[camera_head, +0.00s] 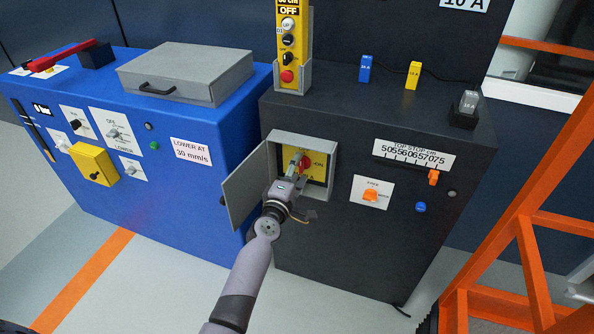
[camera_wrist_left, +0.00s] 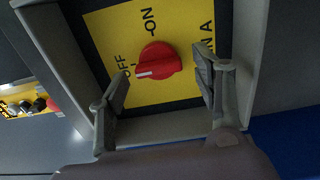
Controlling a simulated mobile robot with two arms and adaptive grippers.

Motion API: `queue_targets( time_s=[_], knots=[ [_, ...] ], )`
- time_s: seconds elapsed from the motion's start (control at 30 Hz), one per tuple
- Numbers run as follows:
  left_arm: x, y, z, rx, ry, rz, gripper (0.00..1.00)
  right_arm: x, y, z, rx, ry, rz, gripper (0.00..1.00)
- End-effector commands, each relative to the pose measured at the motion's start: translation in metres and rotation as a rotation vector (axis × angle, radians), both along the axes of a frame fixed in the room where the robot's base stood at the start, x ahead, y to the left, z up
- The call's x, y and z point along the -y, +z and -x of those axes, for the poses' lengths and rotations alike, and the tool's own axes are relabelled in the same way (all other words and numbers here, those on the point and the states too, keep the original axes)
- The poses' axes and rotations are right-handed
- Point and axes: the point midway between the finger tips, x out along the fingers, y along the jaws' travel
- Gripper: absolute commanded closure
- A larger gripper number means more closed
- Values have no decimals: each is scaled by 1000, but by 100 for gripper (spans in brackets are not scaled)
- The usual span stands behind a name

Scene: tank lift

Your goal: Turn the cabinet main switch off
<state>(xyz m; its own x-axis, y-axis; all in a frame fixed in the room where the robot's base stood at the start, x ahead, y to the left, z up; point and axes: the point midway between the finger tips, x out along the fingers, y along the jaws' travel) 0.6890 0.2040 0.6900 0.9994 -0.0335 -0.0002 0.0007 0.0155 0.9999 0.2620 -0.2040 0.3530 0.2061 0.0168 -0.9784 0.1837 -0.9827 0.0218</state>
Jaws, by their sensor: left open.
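The main switch is a red knob (camera_head: 304,162) on a yellow plate in a grey box on the front of the black cabinet (camera_head: 340,240). The box's door (camera_head: 246,190) hangs open to the left. My left gripper (camera_head: 294,177) is at the box opening, in front of the knob, partly covering the plate. In the left wrist view, the red knob (camera_wrist_left: 158,62) lies between and beyond the open fingers (camera_wrist_left: 163,68), which look apart from it. Its white mark points left, towards the OFF lettering; ON is above. My right gripper is not in view.
A blue cabinet (camera_head: 185,225) with a grey lidded box (camera_head: 187,72) stands at the left. A yellow pendant (camera_head: 290,45) stands on the black cabinet. An orange frame (camera_head: 535,190) stands at the right. The floor in front is clear.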

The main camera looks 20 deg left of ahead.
Motion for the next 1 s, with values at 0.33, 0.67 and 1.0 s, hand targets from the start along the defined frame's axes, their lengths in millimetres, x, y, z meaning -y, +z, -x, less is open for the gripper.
queue_targets(
  time_s=[0.33,0.67,1.0],
  knots=[
    [1,-1,6,0,-1,0,40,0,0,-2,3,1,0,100],
    [-2,-2,68,-3,0,0,40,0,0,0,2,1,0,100],
    [-4,0,116,-1,-1,-1,40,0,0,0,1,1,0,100]
  ],
)
